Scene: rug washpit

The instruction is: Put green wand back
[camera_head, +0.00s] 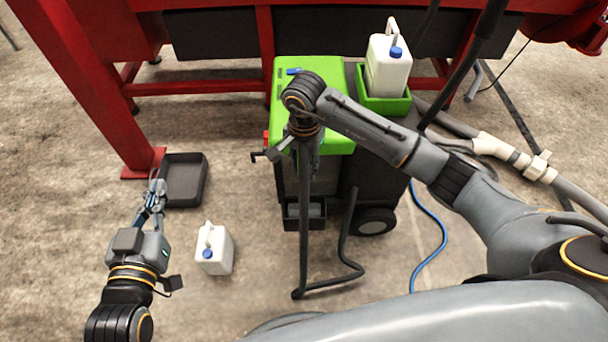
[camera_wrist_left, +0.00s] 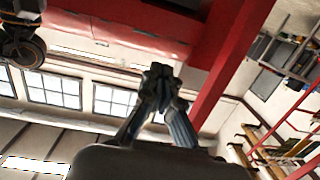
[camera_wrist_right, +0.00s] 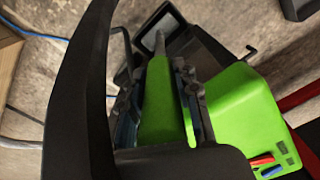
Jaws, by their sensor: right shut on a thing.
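The green wand (camera_wrist_right: 158,112) lies between the two fingers of my right gripper (camera_wrist_right: 160,78) in the right wrist view. The gripper is shut on its green body, and a narrower grey end points away from me. In the head view my right wrist is over the front of the green-topped cart (camera_head: 335,75) and hides the fingers and the wand. The cart's green top also shows beside the gripper in the right wrist view (camera_wrist_right: 240,110). My left gripper (camera_head: 154,190) is shut and empty, low at the left; its fingertips meet in the left wrist view (camera_wrist_left: 158,78).
A white jug (camera_head: 214,250) stands on the floor by my left gripper, near a black tray (camera_head: 184,180). Another white jug (camera_head: 388,66) stands in a green holder on the cart. A black bent tube frame (camera_head: 330,283) juts forward. Red beams stand behind; hoses lie right.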

